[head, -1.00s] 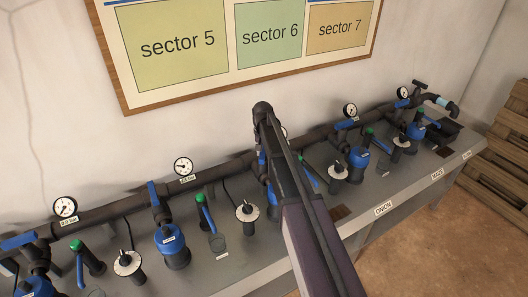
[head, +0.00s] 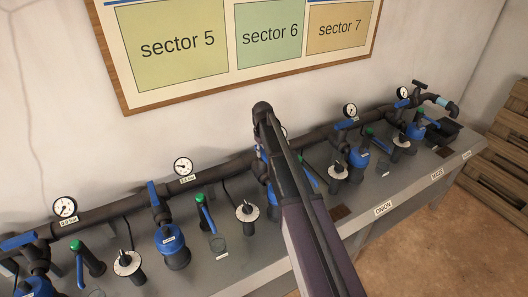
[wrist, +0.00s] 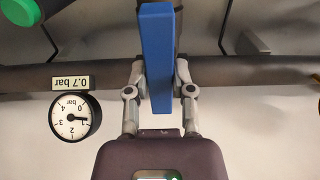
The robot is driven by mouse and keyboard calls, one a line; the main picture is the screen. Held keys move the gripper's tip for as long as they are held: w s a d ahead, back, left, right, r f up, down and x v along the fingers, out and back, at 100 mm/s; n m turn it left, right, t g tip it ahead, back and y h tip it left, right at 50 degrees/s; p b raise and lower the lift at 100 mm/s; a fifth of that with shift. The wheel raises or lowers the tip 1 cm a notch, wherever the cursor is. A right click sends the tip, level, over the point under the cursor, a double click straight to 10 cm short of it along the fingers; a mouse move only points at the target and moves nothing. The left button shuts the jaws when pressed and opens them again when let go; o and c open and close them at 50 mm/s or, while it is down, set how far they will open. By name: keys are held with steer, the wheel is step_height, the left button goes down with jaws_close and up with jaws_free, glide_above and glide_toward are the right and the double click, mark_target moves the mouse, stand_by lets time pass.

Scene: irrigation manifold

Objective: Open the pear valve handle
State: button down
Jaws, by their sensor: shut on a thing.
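A long blue valve handle (wrist: 156,60) stands upright in the wrist view, crossing the dark pipe at about a right angle. My gripper (wrist: 161,76) is shut on it, with one finger on each side. In the head view my arm covers the gripper and most of this handle. The crop label for this valve is hidden, so I cannot read whether it is the pear one.
A gauge (wrist: 75,117) under a "0.7 bar" label sits left of the handle in the wrist view. The dark manifold pipe (head: 107,207) runs along the wall above a grey bench (head: 222,273) crowded with blue filters, green-capped valves and dials. Wooden pallets (head: 508,140) stand at the right.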

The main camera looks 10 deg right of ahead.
steer(key=shift+w, duration=0.15)
steer(key=shift+c, duration=2.4)
jaws_free()
steer(key=shift+r, duration=0.1)
